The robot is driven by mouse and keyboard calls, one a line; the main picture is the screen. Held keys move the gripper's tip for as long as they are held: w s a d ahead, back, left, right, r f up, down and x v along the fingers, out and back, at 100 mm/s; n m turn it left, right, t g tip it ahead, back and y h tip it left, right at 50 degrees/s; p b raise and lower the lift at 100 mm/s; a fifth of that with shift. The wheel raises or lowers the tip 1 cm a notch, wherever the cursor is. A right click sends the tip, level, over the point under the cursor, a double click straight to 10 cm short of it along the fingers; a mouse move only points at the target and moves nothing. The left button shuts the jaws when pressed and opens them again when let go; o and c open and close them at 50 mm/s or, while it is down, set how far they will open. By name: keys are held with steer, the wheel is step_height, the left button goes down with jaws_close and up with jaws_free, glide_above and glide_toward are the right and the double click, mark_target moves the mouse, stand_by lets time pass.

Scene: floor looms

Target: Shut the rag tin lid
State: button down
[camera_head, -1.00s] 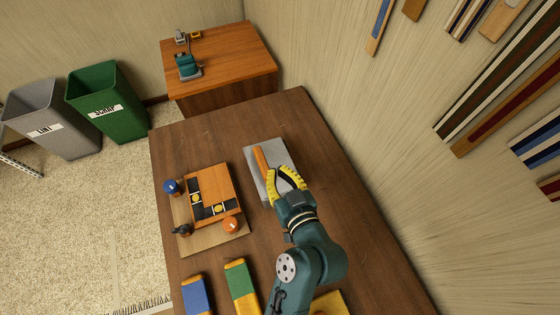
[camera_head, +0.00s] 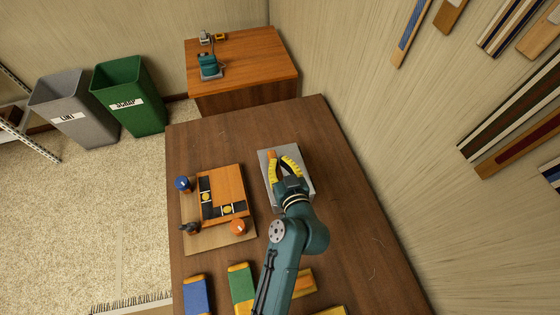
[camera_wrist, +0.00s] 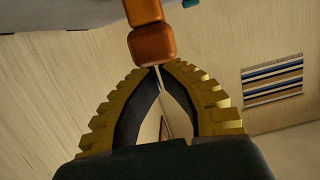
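A low grey box (camera_head: 304,188), which I take to be the rag tin, lies near the right side of the brown table. An orange part (camera_head: 271,154) shows at its far left; in the wrist view, rounded orange blocks (camera_wrist: 153,45) sit just beyond my fingertips. I cannot tell how far the lid stands open. My gripper (camera_head: 280,160) is over the box, its yellow fingers curving together. In the wrist view my gripper (camera_wrist: 164,67) has its tips almost meeting, with nothing clearly held. My fingers and wrist hide part of the box.
Left of the box is a wooden board (camera_head: 215,238) with an orange panel (camera_head: 226,185) and several knobs. Blue (camera_head: 196,296) and green (camera_head: 241,287) blocks lie at the front. A wall with striped pieces rises right.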

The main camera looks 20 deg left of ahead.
steer(key=shift+s+a+f+n+b, duration=0.1)
steer(key=shift+a+f+n+b, duration=0.1)
steer(key=shift+f+b, duration=0.35)
steer(key=shift+s+a+f+n+b, duration=0.1)
steer(key=shift+f+n+b, duration=0.1)
steer(key=shift+f+b, duration=0.3)
steer(key=shift+d+r+p, duration=0.1)
steer(key=shift+r+p, duration=0.35)
steer(key=shift+r, duration=0.35)
step_height(320, 180, up, 4)
steer(key=p, duration=0.3)
steer(key=v, duration=0.9)
steer(key=shift+s+d+f+b, duration=0.25)
steer(key=shift+s+f+b, duration=0.05)
steer(key=shift+s, duration=0.1)
